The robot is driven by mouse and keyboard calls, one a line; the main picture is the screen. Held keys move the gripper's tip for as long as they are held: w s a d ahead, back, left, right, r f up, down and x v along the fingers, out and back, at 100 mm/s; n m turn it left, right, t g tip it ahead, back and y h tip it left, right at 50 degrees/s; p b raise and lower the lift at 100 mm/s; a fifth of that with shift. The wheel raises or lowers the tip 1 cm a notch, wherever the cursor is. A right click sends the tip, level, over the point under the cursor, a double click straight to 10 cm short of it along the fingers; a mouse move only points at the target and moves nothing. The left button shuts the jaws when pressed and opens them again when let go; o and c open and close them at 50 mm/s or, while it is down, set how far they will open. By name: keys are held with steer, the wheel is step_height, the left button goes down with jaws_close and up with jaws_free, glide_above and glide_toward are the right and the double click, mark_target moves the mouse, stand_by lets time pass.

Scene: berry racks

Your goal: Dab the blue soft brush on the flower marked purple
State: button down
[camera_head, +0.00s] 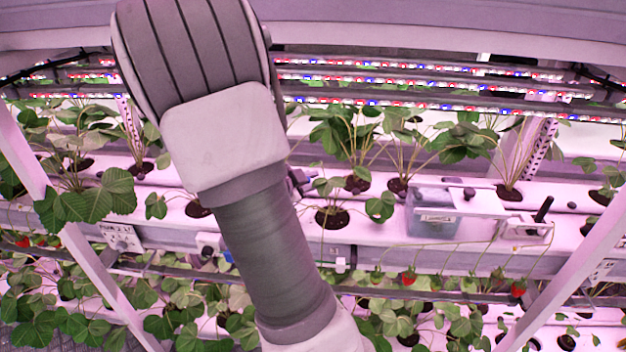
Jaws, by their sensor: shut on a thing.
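My arm fills the left middle of the head view and runs from the top edge down to the bottom edge. My gripper is not visible; the arm blocks part of the rack. A small dark shape (297,182) shows at the arm's right edge, too small to identify. I cannot make out the blue soft brush. No flower with a purple mark can be told apart among the plants. A potted strawberry plant (328,186) stands just right of the arm on the upper gutter.
A translucent bluish box (432,212) sits on the white gutter (380,226). To its right is a small holder (525,230) with a dark upright handle (543,209). Red berries (408,278) hang below. Light bars (420,91) cross above; slanted posts (572,275) flank the rack.

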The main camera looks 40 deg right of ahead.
steer(key=shift+f+b, duration=0.35)
steer(key=shift+f, duration=0.1)
stand_by(0.3)
stand_by(0.5)
step_height(320, 180, up, 7)
steer(key=p, duration=0.7)
steer(key=shift+a, duration=0.1)
stand_by(0.6)
steer(key=w+a+n+t+y+b, duration=0.1)
steer(key=w+a+n+t+y, duration=0.2)
steer(key=a, duration=0.7)
steer(key=w+a+f+n+t+y+b, duration=0.1)
steer(key=w+a+n+t+y, duration=0.2)
steer(key=a, duration=0.7)
steer(key=w+a+f+n+t+y+b, duration=0.1)
steer(key=w+a+n+t+y, duration=0.2)
steer(key=a, duration=0.7)
steer(key=w+n+t, duration=0.1)
steer(key=w+n, duration=0.1)
steer(key=n, duration=0.1)
steer(key=shift+a+n, duration=0.3)
steer(key=shift+d, duration=0.1)
